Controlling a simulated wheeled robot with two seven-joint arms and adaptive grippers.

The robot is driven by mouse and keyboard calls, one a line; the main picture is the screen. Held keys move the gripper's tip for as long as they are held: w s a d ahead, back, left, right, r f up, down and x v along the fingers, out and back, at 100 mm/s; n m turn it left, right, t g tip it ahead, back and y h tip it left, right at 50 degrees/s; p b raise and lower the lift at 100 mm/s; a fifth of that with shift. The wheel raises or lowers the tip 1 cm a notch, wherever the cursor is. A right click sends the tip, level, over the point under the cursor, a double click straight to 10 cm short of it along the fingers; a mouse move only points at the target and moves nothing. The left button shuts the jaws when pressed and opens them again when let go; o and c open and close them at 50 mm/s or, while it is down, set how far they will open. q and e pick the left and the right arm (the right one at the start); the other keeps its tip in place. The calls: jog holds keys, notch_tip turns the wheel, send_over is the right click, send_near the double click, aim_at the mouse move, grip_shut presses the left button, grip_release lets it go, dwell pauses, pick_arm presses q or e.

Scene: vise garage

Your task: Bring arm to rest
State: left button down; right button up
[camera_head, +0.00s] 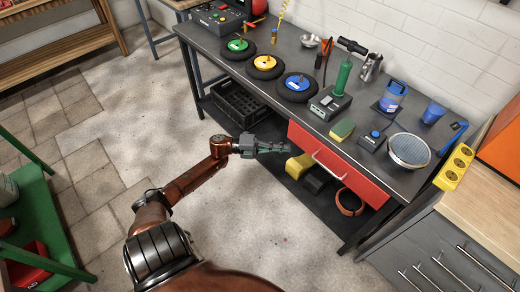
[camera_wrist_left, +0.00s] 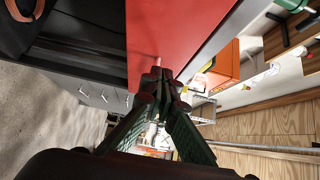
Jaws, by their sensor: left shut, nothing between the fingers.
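My left gripper (camera_head: 286,148) is shut and empty, in front of the bench edge beside the red drawer (camera_head: 338,166). In the left wrist view the two fingers (camera_wrist_left: 160,76) meet at their tips, with the red drawer front (camera_wrist_left: 175,35) beyond them. I cannot tell whether the fingertips touch it. My right gripper does not show in either view.
Three wheels, among them the blue-hubbed one (camera_head: 297,86), lie on the bench with a soldering station (camera_head: 330,104), a sponge (camera_head: 342,130) and a mesh bowl (camera_head: 409,150). A black crate (camera_head: 238,103) sits on the lower shelf. A green cart (camera_head: 45,215) stands left. The floor (camera_head: 100,120) between is clear.

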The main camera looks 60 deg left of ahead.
pick_arm(q)
jog(key=p+v, duration=0.1)
jog(key=v, duration=0.5)
jog(key=shift+s+a, duration=0.2)
jog(key=shift+s, duration=0.15)
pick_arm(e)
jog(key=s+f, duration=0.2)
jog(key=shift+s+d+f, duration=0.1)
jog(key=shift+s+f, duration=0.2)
pick_arm(q)
jog(key=shift+f, duration=0.2)
